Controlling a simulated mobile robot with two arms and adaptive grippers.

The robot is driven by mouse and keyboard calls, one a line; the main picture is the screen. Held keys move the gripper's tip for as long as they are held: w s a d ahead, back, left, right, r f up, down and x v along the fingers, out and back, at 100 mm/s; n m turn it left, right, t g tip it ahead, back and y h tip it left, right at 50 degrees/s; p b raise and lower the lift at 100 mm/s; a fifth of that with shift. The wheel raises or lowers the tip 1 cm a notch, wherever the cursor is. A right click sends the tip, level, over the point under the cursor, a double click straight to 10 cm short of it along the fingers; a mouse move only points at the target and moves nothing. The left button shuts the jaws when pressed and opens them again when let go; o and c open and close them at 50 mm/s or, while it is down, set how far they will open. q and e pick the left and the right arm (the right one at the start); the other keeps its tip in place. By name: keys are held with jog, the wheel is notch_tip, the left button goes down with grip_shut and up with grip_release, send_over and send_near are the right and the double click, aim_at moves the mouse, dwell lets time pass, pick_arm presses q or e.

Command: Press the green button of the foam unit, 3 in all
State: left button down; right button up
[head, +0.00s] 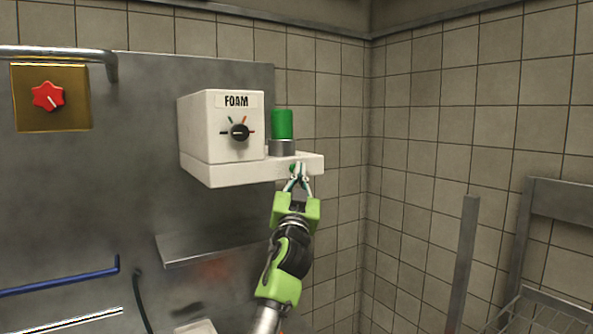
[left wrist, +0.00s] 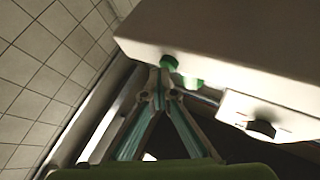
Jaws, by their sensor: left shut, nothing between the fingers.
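The foam unit (head: 222,125) is a white box on the steel wall panel, with a FOAM label and a black dial. A green cylinder (head: 282,124) with a grey base stands on its ledge. The small green button (head: 292,167) is on the front of the ledge, partly hidden by my left gripper (head: 300,166). In the left wrist view the green button (left wrist: 169,62) is right at the fingertips of my left gripper (left wrist: 163,75). The fingers are shut and empty. I cannot tell whether they touch the button. My right gripper is not in view.
A red knob (head: 48,96) on a brass plate is at the upper left, under a metal pipe (head: 60,52). A steel shelf (head: 210,250) juts out below the unit. A blue bar (head: 60,283) is at the lower left. A wire rack (head: 540,313) is at the lower right.

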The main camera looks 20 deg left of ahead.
pick_arm(q)
jog(key=shift+s+d+f, duration=0.1)
jog(key=shift+s+d, duration=0.3)
jog(key=shift+d, duration=0.1)
jog(key=s+d, duration=0.1)
jog(key=d, duration=0.1)
jog(key=s+d, duration=0.2)
dwell(0.4)
dwell(1.8)
jog(key=s+d+p, duration=0.1)
jog(key=p, duration=0.2)
jog(key=s+d+p, duration=0.1)
jog(key=d+p, duration=0.1)
jog(key=p, duration=0.2)
jog(key=shift+s+p, duration=0.25)
jog(key=shift+p, duration=0.05)
